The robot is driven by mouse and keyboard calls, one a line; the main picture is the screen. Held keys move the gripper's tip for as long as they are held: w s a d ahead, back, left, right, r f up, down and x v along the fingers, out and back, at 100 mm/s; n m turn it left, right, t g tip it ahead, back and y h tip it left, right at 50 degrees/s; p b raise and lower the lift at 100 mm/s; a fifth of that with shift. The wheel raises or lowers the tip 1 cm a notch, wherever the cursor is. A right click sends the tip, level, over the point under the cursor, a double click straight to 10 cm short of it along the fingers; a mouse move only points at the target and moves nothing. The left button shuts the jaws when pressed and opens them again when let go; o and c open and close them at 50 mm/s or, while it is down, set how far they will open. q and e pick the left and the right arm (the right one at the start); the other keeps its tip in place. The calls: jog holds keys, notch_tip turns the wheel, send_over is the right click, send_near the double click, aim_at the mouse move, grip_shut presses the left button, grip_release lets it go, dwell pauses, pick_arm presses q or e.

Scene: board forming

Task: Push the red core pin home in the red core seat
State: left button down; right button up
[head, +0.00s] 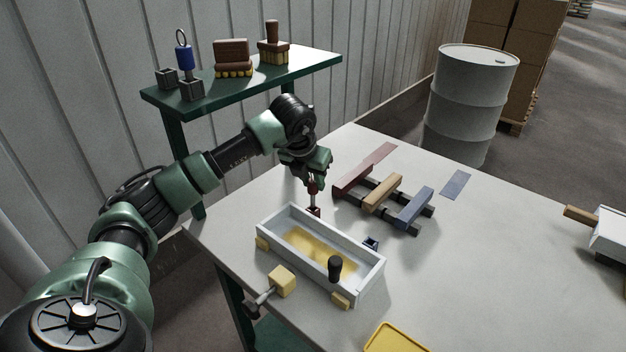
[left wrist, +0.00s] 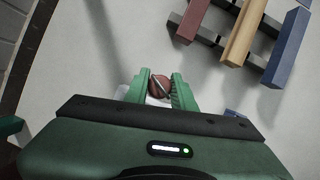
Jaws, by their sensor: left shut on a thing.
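The red core pin (head: 313,188) stands upright under my left gripper (head: 317,172), its lower end at the small red core seat (head: 314,211). I cannot tell how deep it sits in the seat. The seat is at the back left edge of the pale mould box (head: 284,252). My left gripper is shut on the pin. In the left wrist view the pin's round red top (left wrist: 159,85) shows between the two green fingers (left wrist: 158,92); the seat is hidden there. My right gripper is not in view.
Red, tan and blue bars (head: 383,192) lie across dark rails right of the box. A small blue seat (head: 371,243) is at the box's right. A green shelf (head: 250,80) stands behind. The right tabletop is largely clear.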

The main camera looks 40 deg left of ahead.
aim_at(313, 192)
pick_arm(q)
jog(key=shift+f+b, duration=1.4)
jog(key=shift+f, duration=0.55)
jog(key=c, duration=1.1)
grip_release()
jog(key=b+v, duration=0.1)
jog(key=v, duration=0.6)
jog(key=shift+s+r, duration=0.15)
jog(key=shift+r, duration=0.25)
